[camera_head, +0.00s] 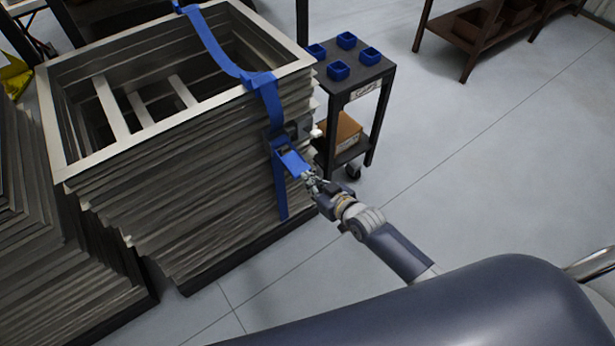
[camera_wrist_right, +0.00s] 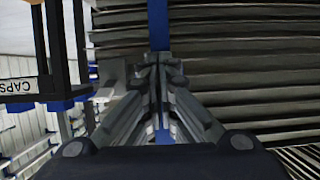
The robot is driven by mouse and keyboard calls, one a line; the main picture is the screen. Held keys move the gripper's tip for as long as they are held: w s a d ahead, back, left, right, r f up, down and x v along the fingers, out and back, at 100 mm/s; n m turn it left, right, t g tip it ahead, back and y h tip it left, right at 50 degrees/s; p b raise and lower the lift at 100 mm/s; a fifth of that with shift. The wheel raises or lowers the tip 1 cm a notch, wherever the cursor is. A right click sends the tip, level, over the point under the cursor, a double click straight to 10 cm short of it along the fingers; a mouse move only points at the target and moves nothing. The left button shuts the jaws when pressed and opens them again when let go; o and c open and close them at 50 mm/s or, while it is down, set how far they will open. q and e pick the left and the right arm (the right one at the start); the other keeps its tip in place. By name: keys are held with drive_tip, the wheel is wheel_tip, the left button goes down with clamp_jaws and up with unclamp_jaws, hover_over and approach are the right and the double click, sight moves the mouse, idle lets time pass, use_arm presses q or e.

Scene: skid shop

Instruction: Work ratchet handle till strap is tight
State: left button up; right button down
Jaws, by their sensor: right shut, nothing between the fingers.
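A blue strap (camera_head: 213,45) runs over the top of a stack of grey metal frames (camera_head: 180,165) and down its right face. It also shows as a vertical blue band in the right wrist view (camera_wrist_right: 157,24). The ratchet (camera_head: 277,137) sits on that face near the top corner. Its blue handle (camera_head: 293,162) sticks out and down toward my right gripper (camera_head: 310,182). My right gripper is shut and empty, its tips close to the handle's end; I cannot tell whether they touch. The closed fingers also show in the right wrist view (camera_wrist_right: 160,62). My left gripper is out of view.
A dark cart (camera_head: 345,92) with several blue bins on top and a cardboard box (camera_head: 338,132) below stands just behind the stack's right corner. Another frame stack (camera_head: 50,240) is at the left. A brown shelf (camera_head: 480,30) stands far back. The floor at right is clear.

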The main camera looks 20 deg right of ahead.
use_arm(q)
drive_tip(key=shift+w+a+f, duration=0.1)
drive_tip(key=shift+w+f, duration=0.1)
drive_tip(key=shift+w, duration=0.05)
use_arm(e)
drive_tip(key=s+d, duration=0.3)
drive_tip(key=s, duration=0.5)
idle(0.9)
